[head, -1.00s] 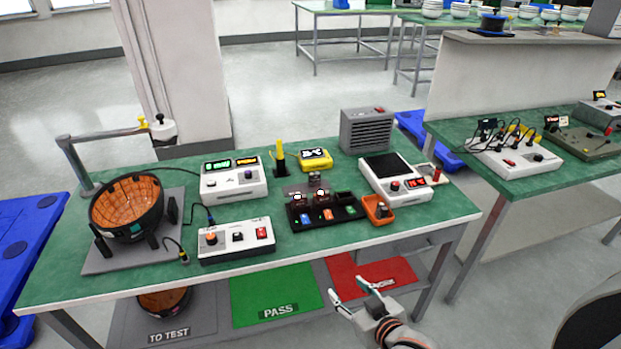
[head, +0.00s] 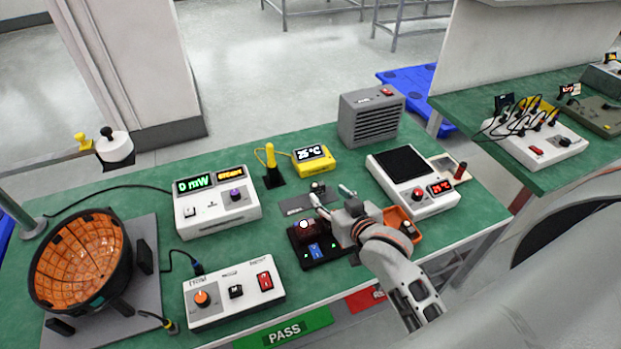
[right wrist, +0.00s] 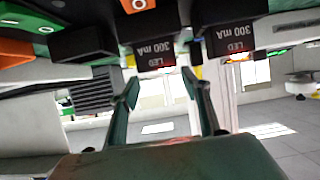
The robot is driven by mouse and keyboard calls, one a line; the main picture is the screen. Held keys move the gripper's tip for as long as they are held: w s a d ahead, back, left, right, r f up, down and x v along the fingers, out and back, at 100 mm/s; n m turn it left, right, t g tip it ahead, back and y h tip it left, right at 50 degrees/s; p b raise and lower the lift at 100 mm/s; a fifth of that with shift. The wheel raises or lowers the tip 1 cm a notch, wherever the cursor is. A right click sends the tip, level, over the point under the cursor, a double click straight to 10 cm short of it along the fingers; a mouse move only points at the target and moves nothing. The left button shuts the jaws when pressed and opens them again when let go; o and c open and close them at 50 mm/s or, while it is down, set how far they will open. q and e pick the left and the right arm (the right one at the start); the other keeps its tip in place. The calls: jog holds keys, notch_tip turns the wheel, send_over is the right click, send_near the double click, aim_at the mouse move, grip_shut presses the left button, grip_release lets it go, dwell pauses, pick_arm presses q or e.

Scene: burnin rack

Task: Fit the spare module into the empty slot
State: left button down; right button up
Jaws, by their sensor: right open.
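My right gripper (head: 331,196) is open and empty above the far side of the black rack (head: 322,262), hiding much of its right part. One dark module (head: 307,231) with a white lit spot stands in the rack's left slot. Two black modules marked LED 300 mA show in the right wrist view, one (right wrist: 152,40) near the open fingers (right wrist: 160,78), one (right wrist: 234,35) farther right. A small dark piece, perhaps the spare module (head: 317,187), sits on a grey plate (head: 294,205) just beyond the fingertips. The empty slot is hidden. My left gripper is not in view.
An orange tray (head: 398,215) holding a dark piece stands right of the gripper, by a white tester (head: 420,205). A yellow thermometer (head: 313,160), grey heater box (head: 371,119), white meter (head: 216,213) and white switch box (head: 234,291) surround the rack.

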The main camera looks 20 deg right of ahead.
aim_at(319, 186)
jog(key=shift+x, duration=3.75)
jog(key=shift+f, duration=0.1)
jog(key=c, duration=1.2)
